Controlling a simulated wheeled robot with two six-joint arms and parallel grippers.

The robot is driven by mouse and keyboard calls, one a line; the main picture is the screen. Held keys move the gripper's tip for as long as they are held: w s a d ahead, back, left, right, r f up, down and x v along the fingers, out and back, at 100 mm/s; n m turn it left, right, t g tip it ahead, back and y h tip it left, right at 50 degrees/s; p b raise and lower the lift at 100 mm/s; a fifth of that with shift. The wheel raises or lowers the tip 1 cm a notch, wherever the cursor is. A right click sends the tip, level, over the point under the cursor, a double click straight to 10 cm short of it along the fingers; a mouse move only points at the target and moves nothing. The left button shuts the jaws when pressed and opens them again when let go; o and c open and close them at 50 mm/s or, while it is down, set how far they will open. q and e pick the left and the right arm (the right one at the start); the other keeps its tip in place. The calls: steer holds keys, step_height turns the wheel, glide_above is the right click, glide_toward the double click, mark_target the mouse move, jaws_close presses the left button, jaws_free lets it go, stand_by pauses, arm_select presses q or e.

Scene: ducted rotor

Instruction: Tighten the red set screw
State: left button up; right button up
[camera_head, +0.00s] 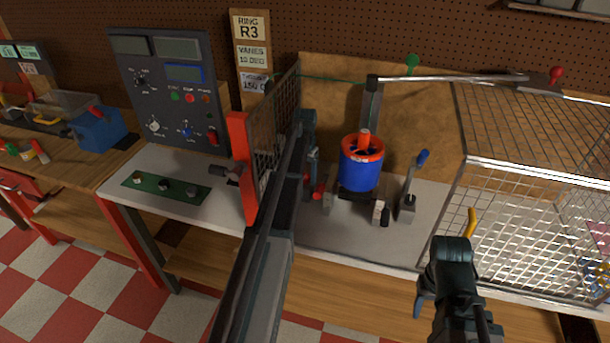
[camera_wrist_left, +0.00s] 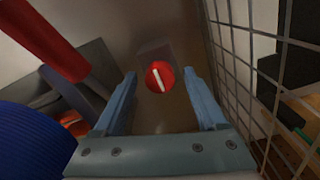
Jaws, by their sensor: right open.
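The red set screw (camera_wrist_left: 159,77) shows in the left wrist view as a round red head with a white slot line, slightly tilted from vertical. It sits on a grey block. My left gripper (camera_wrist_left: 160,85) is open, one finger on each side of the screw head with gaps visible. In the head view my left gripper (camera_head: 310,150) is just left of the blue ducted rotor (camera_head: 361,172) with its orange-red rim. A small red part (camera_head: 318,191) shows below it; I cannot tell whether this is the screw. My right gripper (camera_head: 450,250) is open and empty at the lower right.
A mesh panel (camera_head: 274,115) with a red post (camera_head: 242,165) stands close left of my left gripper. A lever with a blue tip (camera_head: 411,185) stands right of the rotor. A wire cage (camera_head: 540,210) fills the right. A control panel (camera_head: 168,90) stands at the left.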

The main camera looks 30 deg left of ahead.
mark_target(305, 176)
arm_select(q)
steer(key=shift+r, duration=0.1)
step_height(305, 176, up, 14)
steer(key=p, duration=1.3)
steer(key=shift+f+p, duration=0.2)
steer(key=shift+p, duration=0.2)
steer(key=s+d, duration=2.3)
steer(key=d, duration=0.4)
steer(key=s+d+f+m+y+b, duration=0.1)
steer(key=s+d+f+m+b, duration=0.2)
steer(key=d+f+b, duration=0.7)
step_height(305, 176, down, 3)
steer(key=s+b, duration=0.1)
steer(key=b, duration=0.1)
steer(key=shift+s+d+r+b, duration=0.15)
steer(key=shift+s+d+b, duration=0.1)
steer(key=shift+b, duration=0.15)
